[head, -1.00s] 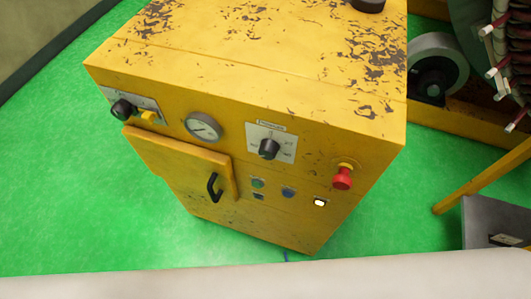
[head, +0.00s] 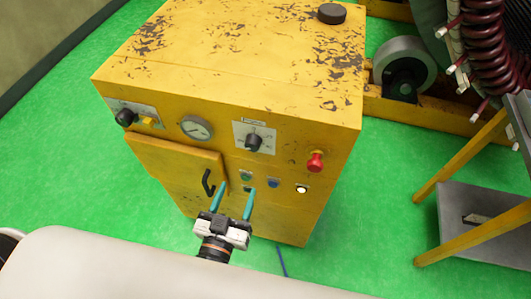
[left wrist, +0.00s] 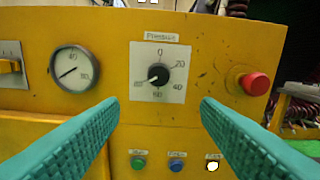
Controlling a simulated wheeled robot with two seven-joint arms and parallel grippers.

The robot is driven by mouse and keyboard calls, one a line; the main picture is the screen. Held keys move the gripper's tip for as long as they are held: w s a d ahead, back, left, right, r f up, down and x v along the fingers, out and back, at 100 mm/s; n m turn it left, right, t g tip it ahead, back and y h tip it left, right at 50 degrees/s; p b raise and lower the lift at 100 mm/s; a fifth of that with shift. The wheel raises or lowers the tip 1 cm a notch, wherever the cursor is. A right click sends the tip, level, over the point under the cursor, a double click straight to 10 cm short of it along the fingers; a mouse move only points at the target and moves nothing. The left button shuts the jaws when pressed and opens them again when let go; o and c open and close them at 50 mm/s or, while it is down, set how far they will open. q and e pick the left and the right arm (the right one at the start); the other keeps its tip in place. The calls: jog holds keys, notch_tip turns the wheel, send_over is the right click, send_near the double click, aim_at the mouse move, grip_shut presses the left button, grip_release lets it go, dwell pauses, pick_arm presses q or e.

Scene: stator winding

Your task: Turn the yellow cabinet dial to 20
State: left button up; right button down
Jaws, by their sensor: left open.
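The yellow cabinet (head: 225,80) has a black dial (head: 254,142) on a white plate on its front. In the left wrist view the dial (left wrist: 158,74) shows under a "Pressure" label, with 0 at top, 20 at upper right, 40 at lower right and 60 at the bottom. A pale mark on the knob seems to point to the lower left, away from 20. My left gripper (head: 234,195) is open and empty, in front of the cabinet and below the dial. Its teal fingers (left wrist: 160,112) spread to either side below the dial, not touching it. My right gripper is not in view.
A pressure gauge (left wrist: 75,71) is left of the dial and a red stop button (left wrist: 254,83) is right of it. Several small buttons (head: 273,183) sit below. A black door handle (head: 208,183) sticks out at lower left. A grey stand (head: 475,215) is at right.

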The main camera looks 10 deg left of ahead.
aim_at(251, 148)
pick_arm(q)
jog(key=w+p, duration=0.1)
jog(key=w, duration=0.6)
jog(key=w+r+p, duration=0.1)
jog(key=w, duration=0.3)
jog(key=shift+w+d+p, duration=0.1)
jog(key=shift+w+p, duration=0.15)
jog(key=shift+p, duration=0.05)
jog(key=shift+w+f, duration=0.15)
jog(key=shift+w, duration=0.25)
jog(key=c, duration=1)
